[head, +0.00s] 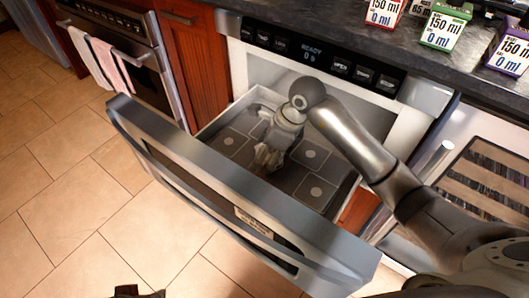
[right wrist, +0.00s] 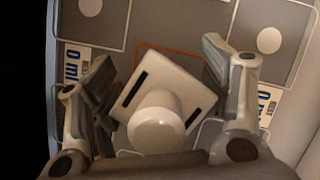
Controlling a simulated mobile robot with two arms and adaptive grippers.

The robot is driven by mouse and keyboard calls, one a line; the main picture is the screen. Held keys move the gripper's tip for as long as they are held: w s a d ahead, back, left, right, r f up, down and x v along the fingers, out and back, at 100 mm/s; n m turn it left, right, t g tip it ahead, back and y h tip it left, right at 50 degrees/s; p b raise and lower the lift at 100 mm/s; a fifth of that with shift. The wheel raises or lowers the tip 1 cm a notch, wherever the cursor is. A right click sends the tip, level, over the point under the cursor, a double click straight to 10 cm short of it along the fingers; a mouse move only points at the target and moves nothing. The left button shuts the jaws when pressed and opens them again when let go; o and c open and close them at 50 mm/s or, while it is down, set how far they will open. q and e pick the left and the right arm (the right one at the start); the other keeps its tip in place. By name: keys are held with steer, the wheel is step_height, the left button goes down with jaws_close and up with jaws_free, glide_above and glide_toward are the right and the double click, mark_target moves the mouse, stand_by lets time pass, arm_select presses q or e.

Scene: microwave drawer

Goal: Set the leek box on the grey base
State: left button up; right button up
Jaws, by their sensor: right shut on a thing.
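The grey base (head: 235,143), with pale square outlines and round spots, lies inside the pulled-out drawer. It also shows in the right wrist view (right wrist: 185,14). My right gripper (head: 268,158) reaches down into the drawer. In the right wrist view its fingers (right wrist: 160,90) stand on both sides of a white, square-topped thing with a round knob, taken as the leek box (right wrist: 178,85). The gripper is shut on it. Its lower part is hidden, so I cannot tell whether it touches the base. In the head view the gripper hides it.
The drawer front (head: 230,197) stands out over the tiled floor (head: 85,205). The microwave panel (head: 320,60) is behind. Several labelled cartons, including a green-edged one (head: 444,27), stand on the dark counter (head: 345,22). White "0 ml" labels (right wrist: 267,103) show beyond the fingers.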

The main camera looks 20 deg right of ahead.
steer(key=o, duration=1.1)
steer(key=shift+f, duration=0.1)
arm_select(q)
steer(key=shift+f, duration=0.1)
arm_select(e)
steer(key=shift+r, duration=0.25)
steer(key=shift+s+d+r+p, duration=0.1)
steer(key=shift+d+r+p, duration=0.1)
steer(key=shift+r+p, duration=0.45)
steer(key=shift+p+v, duration=0.75)
steer(key=shift+v, duration=0.15)
steer(key=p+v, duration=0.2)
steer(key=v, duration=0.1)
steer(key=shift+d+r, duration=0.1)
steer(key=shift+r, duration=0.1)
steer(key=p+v, duration=0.3)
steer(key=v, duration=0.1)
steer(key=shift+s+d+r, duration=0.1)
steer(key=shift+r, duration=0.2)
arm_select(q)
steer(key=s+f+g, duration=0.1)
steer(key=s+f, duration=0.2)
steer(key=f, duration=1.8)
steer(key=shift+s+f, duration=0.2)
steer(key=shift+f, duration=0.15)
arm_select(e)
steer(key=shift+d+r, duration=0.1)
steer(key=shift+r, duration=0.15)
